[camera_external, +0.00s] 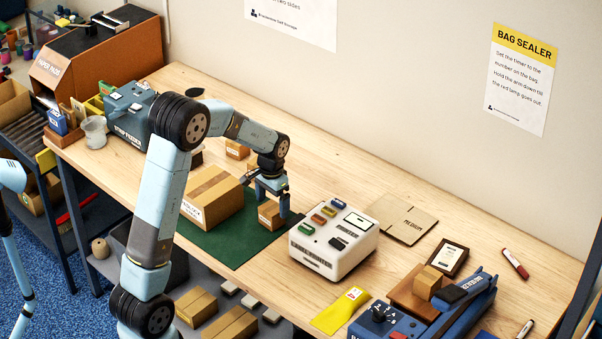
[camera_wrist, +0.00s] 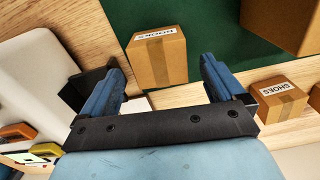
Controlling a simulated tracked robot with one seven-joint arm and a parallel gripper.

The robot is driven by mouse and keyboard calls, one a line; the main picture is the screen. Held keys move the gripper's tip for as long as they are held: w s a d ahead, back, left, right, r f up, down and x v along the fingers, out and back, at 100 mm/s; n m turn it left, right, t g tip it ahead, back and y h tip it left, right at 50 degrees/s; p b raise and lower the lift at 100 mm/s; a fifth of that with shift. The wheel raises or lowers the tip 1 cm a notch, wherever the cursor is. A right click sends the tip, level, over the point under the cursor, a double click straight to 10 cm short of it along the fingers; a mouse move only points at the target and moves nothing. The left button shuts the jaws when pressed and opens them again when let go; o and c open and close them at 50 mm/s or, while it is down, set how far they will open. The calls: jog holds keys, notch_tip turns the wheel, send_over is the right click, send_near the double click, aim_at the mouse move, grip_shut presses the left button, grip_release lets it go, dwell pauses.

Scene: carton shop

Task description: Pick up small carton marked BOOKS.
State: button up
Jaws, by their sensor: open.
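The small carton marked BOOKS (camera_wrist: 157,62) is brown with a tape strip and a white label. In the wrist view it lies ahead of my gripper (camera_wrist: 160,72), lined up with the gap between the two blue fingers. The fingers are apart, and nothing is clamped. In the external view my gripper (camera_external: 273,196) points down at this carton (camera_external: 268,215), which sits at the right part of the green mat (camera_external: 238,240). One finger hangs beside the carton's right side. I cannot tell whether it touches.
A larger carton (camera_external: 212,196) stands left of the small one on the mat. A carton marked SHOES (camera_wrist: 279,100) is on the wood at the right in the wrist view. A white box with coloured buttons (camera_external: 333,243) stands close on the right. Flat cardboard (camera_external: 402,218) lies beyond.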

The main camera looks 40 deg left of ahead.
aim_at(272, 207)
jog(key=shift+s+f, duration=0.15)
jog(key=shift+f, duration=2.35)
jog(key=c, duration=1.1)
jog(key=shift+o, duration=0.2)
